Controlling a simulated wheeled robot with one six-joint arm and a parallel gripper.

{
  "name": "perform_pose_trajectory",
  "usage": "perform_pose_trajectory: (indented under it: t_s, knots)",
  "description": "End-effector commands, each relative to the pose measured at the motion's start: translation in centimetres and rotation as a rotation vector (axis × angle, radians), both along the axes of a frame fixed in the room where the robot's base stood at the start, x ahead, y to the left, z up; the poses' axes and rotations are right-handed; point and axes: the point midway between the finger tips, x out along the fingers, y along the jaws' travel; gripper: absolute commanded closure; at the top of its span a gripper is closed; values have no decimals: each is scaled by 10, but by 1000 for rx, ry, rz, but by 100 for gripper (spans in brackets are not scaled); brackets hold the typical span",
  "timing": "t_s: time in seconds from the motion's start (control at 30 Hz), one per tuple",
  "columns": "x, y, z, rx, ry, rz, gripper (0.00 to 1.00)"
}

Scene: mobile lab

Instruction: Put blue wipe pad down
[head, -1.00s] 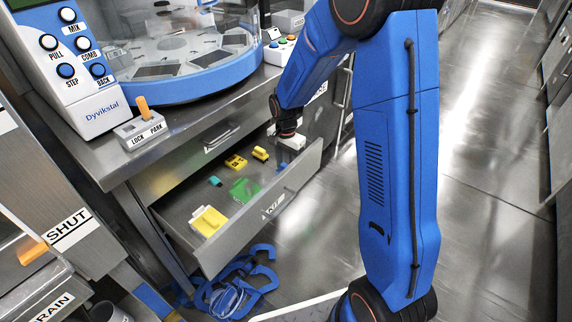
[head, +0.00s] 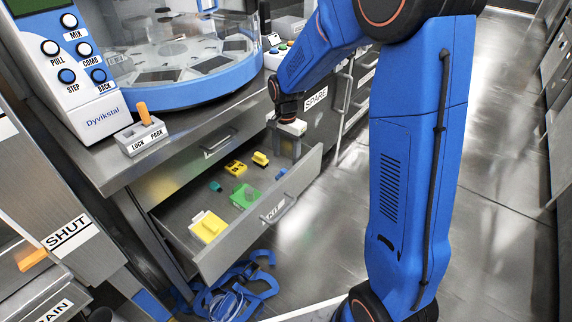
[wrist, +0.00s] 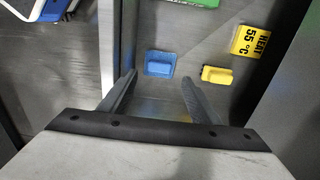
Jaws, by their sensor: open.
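The blue wipe pad (wrist: 160,64) lies on the floor of the open drawer (head: 183,213). In the head view the pad (head: 281,173) shows small near the drawer's front wall. My gripper (wrist: 158,78) is open and empty; its fingers are spread, with the pad just beyond the tips and apart from them. In the head view my gripper (head: 283,146) hangs over the right end of the drawer.
Beside the pad are a yellow block (wrist: 217,75) and a yellow HEAT 55 °C tag (wrist: 248,41). A green piece (head: 245,196), a teal piece (head: 215,186) and a yellow-and-white item (head: 208,226) lie farther left. Blue tangled straps (head: 238,290) lie on the floor.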

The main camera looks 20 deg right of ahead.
Motion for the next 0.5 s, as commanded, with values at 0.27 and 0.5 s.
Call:
perform_pose_trajectory:
  t_s: [0.27,0.5]
  knots:
    - [0,0,37,0,-1,0,43]
    - [-1,0,44,0,0,2,43]
